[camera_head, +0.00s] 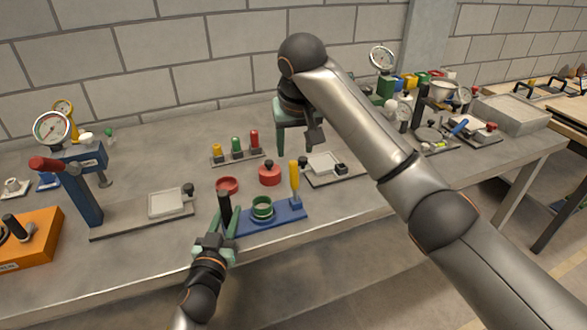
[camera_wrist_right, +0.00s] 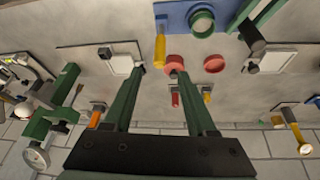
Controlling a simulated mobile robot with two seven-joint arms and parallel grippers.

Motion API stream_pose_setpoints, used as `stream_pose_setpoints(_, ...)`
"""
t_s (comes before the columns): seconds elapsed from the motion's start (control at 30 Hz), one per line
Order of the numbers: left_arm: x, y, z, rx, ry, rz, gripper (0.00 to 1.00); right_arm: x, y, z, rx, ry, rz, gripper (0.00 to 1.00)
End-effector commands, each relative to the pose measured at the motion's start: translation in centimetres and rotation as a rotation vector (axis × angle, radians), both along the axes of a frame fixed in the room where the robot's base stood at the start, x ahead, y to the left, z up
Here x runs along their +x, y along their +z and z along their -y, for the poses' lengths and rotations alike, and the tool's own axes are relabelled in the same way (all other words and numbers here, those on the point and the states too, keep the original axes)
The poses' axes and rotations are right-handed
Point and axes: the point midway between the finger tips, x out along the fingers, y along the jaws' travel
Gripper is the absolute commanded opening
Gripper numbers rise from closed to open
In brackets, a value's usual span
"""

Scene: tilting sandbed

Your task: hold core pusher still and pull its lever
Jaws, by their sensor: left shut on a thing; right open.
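The core pusher has a blue base (camera_head: 285,214) near the table's front edge, with a green ring (camera_head: 262,208) on it, a black post (camera_head: 224,204) at its left end and an upright yellow lever (camera_head: 295,178) at its right end. My left gripper (camera_head: 226,222) is shut on the black post. In the right wrist view the blue base (camera_wrist_right: 176,14), yellow lever (camera_wrist_right: 160,48) and green ring (camera_wrist_right: 202,23) are at the top. My right gripper (camera_head: 297,148) is open and empty, above the table and behind the lever. Its green fingers also show in the wrist view (camera_wrist_right: 158,74).
A red knobbed disc (camera_head: 269,175) and a red ring (camera_head: 228,185) lie just behind the pusher. Red, green and yellow pegs (camera_head: 236,149) stand in a rack further back. A plate with a white square pad (camera_head: 322,163) lies right of the lever; a blue press (camera_head: 82,185) stands at left.

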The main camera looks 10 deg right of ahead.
Motion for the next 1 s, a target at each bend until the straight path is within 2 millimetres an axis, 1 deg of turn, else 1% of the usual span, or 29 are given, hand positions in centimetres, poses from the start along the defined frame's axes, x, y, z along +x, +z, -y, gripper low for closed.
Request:
stream_pose_setpoints(0.03,0.0,-0.1,0.0,0.0,0.001,-0.001,0.0,0.3,-1.0,0.1,-0.002,-0.002,-0.004,0.57)
stream_pose_setpoints(0.1,0.0,-0.1,0.0,0.0,0.001,-0.001,0.0,0.9,-2.4,0.1,-0.002,-0.003,-0.005,0.57)
stream_pose_setpoints(0.3,0.0,-0.1,0.0,0.0,0.001,-0.001,0.0,2.4,-6.1,0.1,-0.001,-0.003,-0.003,0.57)
stream_pose_setpoints(0.5,0.0,-0.1,0.0,0.0,0.001,-0.001,0.0,3.5,-8.4,0.0,-0.001,0.0,0.0,0.57)
stream_pose_setpoints(0.67,0.0,-0.1,0.0,0.0,0.001,-0.001,0.0,3.8,-9.2,0.0,0.0,0.0,0.002,0.57)
stream_pose_setpoints(0.9,0.0,-0.1,0.0,0.0,0.001,-0.001,0.0,3.9,-9.2,0.0,0.0,0.0,0.002,0.57)
stream_pose_setpoints(0.93,0.0,-0.1,0.0,0.0,0.001,-0.001,0.0,3.9,-9.2,0.0,0.0,0.0,0.002,0.56)
stream_pose_setpoints(1.0,0.0,-0.1,0.0,0.0,0.001,-0.001,0.0,3.9,-9.2,0.0,0.0,0.0,0.002,0.48)
